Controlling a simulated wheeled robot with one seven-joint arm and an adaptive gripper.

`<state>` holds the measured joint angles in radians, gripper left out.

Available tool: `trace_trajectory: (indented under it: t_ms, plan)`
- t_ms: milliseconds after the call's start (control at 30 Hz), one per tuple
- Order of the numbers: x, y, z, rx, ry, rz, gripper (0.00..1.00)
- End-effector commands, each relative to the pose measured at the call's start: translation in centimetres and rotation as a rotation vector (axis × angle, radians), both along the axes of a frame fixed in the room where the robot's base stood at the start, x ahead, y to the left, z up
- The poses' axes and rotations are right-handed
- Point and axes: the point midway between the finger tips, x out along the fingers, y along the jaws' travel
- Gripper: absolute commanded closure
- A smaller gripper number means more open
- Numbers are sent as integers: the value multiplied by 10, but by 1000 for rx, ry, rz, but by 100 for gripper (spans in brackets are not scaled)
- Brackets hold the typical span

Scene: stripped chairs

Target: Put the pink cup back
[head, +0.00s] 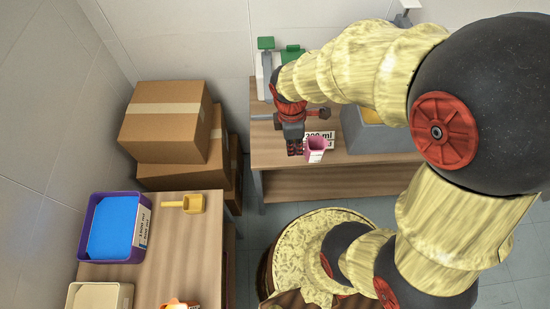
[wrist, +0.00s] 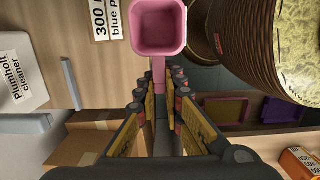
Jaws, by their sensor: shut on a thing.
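The pink cup (head: 316,149) is a small square cup with a straight handle. It is at my gripper (head: 295,148), over the front part of the back bench (head: 265,150). In the wrist view the cup (wrist: 159,50) is just beyond the fingertips, its opening facing the camera. Its pink handle (wrist: 158,72) runs back between the fingers of my gripper (wrist: 159,95), which is shut on it. I cannot tell whether the cup touches the bench. A white label (head: 327,137) reading "300 ml" stands behind the cup; it also shows in the wrist view (wrist: 104,18).
A grey bin (head: 365,140) with yellow contents stands right of the cup. Green-topped bottles (head: 266,45) are behind. A side table at left holds a purple tub (head: 146,215) with blue contents, a yellow scoop (head: 190,204) and a cream bin (head: 98,288). Cardboard boxes (head: 165,125) are stacked behind it.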

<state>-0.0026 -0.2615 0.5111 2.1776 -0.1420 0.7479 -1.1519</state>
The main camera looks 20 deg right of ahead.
Motion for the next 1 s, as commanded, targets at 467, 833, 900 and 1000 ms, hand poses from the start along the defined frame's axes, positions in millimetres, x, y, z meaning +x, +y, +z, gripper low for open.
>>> trace_trajectory:
  t_ms: [467,833,900,1000]
  plan:
    - [53,47,-44,0,2,6,100]
    - [92,77,-93,0,1,2,100]
    - [94,78,-95,0,0,1,100]
    - [97,80,-99,0,0,1,100]
